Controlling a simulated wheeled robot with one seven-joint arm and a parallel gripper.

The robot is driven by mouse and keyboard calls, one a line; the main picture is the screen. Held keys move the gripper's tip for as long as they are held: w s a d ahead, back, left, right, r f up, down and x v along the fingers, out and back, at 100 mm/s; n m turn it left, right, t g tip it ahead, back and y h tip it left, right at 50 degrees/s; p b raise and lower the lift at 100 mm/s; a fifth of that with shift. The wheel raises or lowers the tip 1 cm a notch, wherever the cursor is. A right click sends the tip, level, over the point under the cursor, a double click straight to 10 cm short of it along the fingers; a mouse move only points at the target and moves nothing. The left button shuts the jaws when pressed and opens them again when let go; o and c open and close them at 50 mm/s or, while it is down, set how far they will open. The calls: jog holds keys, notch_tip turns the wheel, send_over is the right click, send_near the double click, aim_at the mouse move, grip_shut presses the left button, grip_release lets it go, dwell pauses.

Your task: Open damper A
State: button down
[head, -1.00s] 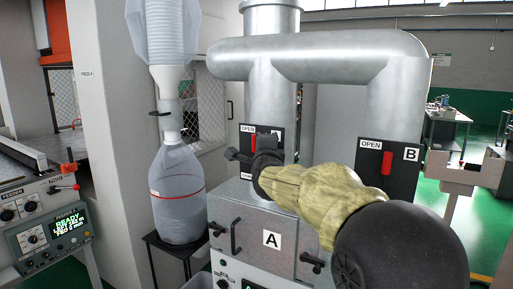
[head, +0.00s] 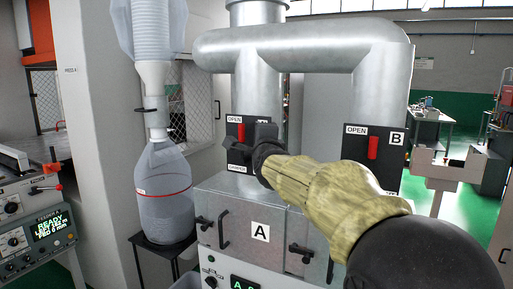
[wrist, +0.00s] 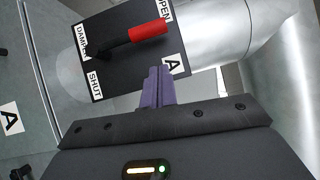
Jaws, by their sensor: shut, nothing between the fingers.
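Damper A's black plate (head: 233,160) is on the left vertical duct, partly hidden by my gripper in the head view. Its lever has a red grip (head: 240,132) that points up, towards the OPEN end. In the wrist view the plate (wrist: 130,70) shows OPEN, SHUT and A labels. There the red grip (wrist: 150,32) lies on the OPEN side, away from SHUT. My gripper (wrist: 158,76) is shut and empty, its purple fingers overlapping the plate's edge near the A label. A gap shows between the fingertips and the red grip. In the head view the fingertips are hard to make out.
Damper B's red lever (head: 373,148) points up on the right duct. Below is a grey cabinet (head: 225,205) with handles and an A label. A clear collection bag (head: 163,195) stands left of it. A control panel (head: 40,232) is at lower left.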

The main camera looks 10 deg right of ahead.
jog(key=s+b, duration=0.2)
jog(key=s, duration=0.7)
jog(key=s+f+n+g+y+p, duration=0.1)
jog(key=s+f+n+g+p, duration=0.2)
jog(key=f, duration=0.4)
jog(key=s+a+f+n+g+p, duration=0.1)
jog(key=f+n+g, duration=0.25)
jog(key=f, duration=0.35)
jog(key=s+f+n+g+y+p, duration=0.1)
jog(key=s+f+n+g+p, duration=0.15)
jog(key=f+n, duration=0.35)
jog(key=s+d+f+n+g+p, duration=0.1)
jog(key=s+f+n+g+p, duration=0.3)
jog(key=s+f, duration=0.9)
jog(key=s+n+g, duration=0.2)
jog(key=n+g, duration=0.1)
jog(key=shift+d+f+h, duration=0.15)
jog(key=shift+f+h, duration=0.15)
jog(key=shift+h, duration=0.1)
